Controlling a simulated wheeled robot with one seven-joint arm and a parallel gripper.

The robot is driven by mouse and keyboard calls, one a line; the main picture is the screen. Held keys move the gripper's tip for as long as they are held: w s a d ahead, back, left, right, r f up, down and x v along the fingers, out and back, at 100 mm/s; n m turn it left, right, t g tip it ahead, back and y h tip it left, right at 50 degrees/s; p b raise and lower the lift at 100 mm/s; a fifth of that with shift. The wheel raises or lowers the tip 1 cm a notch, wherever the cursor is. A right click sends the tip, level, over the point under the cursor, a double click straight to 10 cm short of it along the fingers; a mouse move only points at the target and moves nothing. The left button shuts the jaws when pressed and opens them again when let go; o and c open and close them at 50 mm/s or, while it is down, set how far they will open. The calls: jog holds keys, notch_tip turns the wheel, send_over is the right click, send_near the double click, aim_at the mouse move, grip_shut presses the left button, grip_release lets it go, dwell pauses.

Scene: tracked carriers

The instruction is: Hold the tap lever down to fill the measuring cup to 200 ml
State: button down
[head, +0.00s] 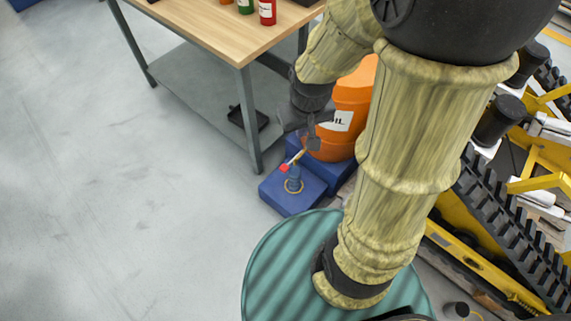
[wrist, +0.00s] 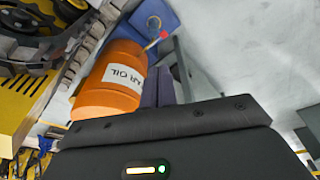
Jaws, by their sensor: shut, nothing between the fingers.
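An orange oil drum (head: 348,112) with a white label lies beyond my forearm; it also shows in the wrist view (wrist: 106,90). A thin tap lever with a red tip (head: 284,168) sticks out at its lower front; the red tip also shows in the wrist view (wrist: 163,34). A small bluish measuring cup (head: 294,185) with a yellow ring at its base stands on a blue block (head: 280,200) below the lever. Its fill level is too small to read. My gripper (head: 313,143) is shut and empty, close to the lever's drum end; I cannot tell whether it touches.
A wooden-topped table (head: 215,30) with bottles stands at the upper left, its leg near the block. A black tray (head: 248,118) is on its lower shelf. Yellow and black tracked machinery (head: 500,215) fills the right. The floor at left is clear.

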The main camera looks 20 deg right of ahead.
jog(key=w+f+n+g+b, duration=0.1)
jog(key=w+f+n+b, duration=0.35)
jog(key=w+f, duration=0.85)
jog(key=n+g+b, duration=0.1)
jog(key=n+b, duration=0.1)
jog(key=b, duration=0.1)
send_over(285, 168)
notch_tip(285, 168, down, 16)
jog(key=shift+m, duration=0.25)
notch_tip(285, 168, down, 14)
jog(key=b, duration=0.4)
jog(key=shift+w, duration=0.1)
